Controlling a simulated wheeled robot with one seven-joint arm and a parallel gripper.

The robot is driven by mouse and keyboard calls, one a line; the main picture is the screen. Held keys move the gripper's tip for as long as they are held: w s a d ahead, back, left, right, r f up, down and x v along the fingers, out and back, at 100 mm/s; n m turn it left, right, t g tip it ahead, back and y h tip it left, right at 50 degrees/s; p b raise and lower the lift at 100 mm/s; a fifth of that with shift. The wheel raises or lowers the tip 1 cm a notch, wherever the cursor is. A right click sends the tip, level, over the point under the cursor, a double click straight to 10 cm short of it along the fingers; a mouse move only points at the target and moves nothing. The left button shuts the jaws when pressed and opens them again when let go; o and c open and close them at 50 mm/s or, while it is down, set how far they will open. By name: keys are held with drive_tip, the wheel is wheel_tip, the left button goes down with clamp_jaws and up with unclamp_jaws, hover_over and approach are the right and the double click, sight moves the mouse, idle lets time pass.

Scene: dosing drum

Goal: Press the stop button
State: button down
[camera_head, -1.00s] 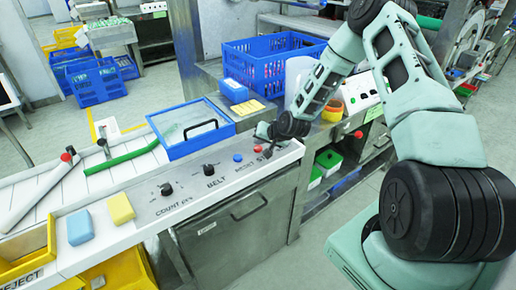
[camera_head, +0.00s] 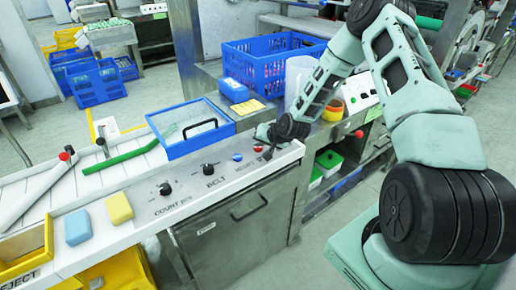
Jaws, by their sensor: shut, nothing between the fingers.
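The red stop button (camera_head: 258,148) sits at the right end of the white control panel (camera_head: 225,186), beside the blue reset button (camera_head: 237,157). My gripper (camera_head: 263,133) is shut and empty, low over the panel's back right edge, just behind the red button in the picture. The red button's top shows. I cannot tell whether my fingertips touch anything. A dark shape covers part of the lettering by the red button.
Black count (camera_head: 166,189) and belt (camera_head: 208,169) knobs stand left of the buttons. A blue-framed clear lid (camera_head: 190,128) with a black handle lies behind the panel. Blue and yellow blocks (camera_head: 120,208) rest at the left. A blue crate (camera_head: 270,66) stands behind my gripper.

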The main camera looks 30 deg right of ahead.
sight(260, 149)
drive_tip(key=shift+f, duration=0.25)
drive_tip(key=shift+r, duration=0.15)
idle(0.4)
drive_tip(key=shift+r+p, duration=0.35)
drive_tip(key=shift+r, duration=0.4)
drive_tip(key=shift+r+p, duration=1.7)
drive_tip(key=shift+r, duration=0.85)
drive_tip(key=shift+f, duration=0.1)
